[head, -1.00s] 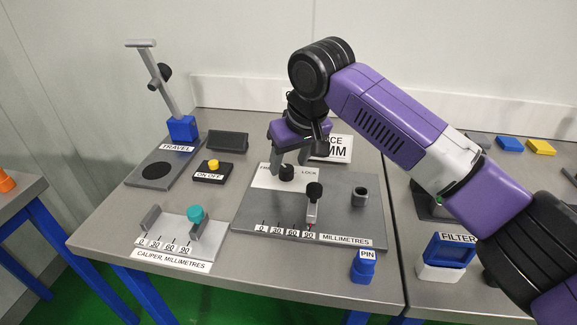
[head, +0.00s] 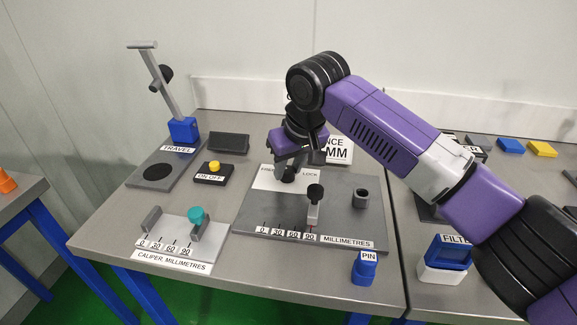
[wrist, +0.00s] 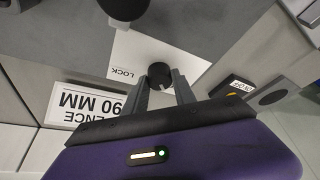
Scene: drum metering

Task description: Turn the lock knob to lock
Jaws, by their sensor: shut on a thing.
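The black lock knob (head: 287,178) stands on a white label plate (head: 262,180) at the back left of the grey fence board. The plate reads FREE at the left, partly covered, and LOCK at the right. My gripper (head: 289,172) points down over the knob, its fingers shut on it. In the wrist view the knob (wrist: 159,74) sits between the two fingertips of my gripper (wrist: 161,86), with the word LOCK (wrist: 123,72) to its left. I cannot tell exactly which way the knob points.
A black-topped slider (head: 314,206) stands near 90 on the board's scale, and a dark cylinder (head: 360,198) at its right. A sign reading 90 MM (wrist: 90,104) stands close behind my gripper. A yellow button (head: 214,167) and a caliper (head: 170,236) lie to the left.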

